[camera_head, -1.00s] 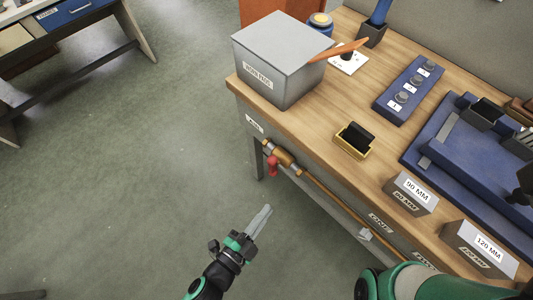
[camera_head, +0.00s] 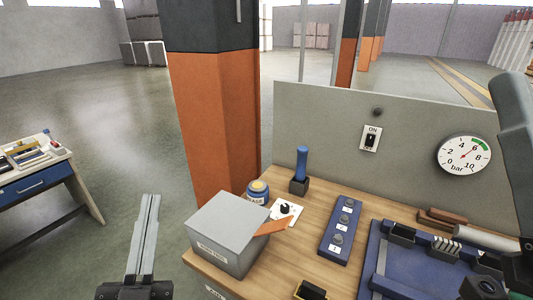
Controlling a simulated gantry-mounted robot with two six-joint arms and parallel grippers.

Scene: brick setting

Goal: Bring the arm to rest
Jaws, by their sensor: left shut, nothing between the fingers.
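My left gripper (camera_head: 149,198) is at the bottom left of the head view, with its long grey fingers pointing up and away. The fingers are together and nothing is between them. The gripper is over the floor, left of the workbench (camera_head: 293,263) and the grey lidded box (camera_head: 228,222), apart from both. I cannot make out my right gripper.
On the bench are a blue three-knob block (camera_head: 340,232), a blue-handled tool (camera_head: 302,165) in a holder and a blue fixture (camera_head: 378,262). An orange pillar (camera_head: 212,140) stands behind. A side table (camera_head: 38,182) is at left, with open floor between. A grey shape (camera_head: 515,135) fills the right edge.

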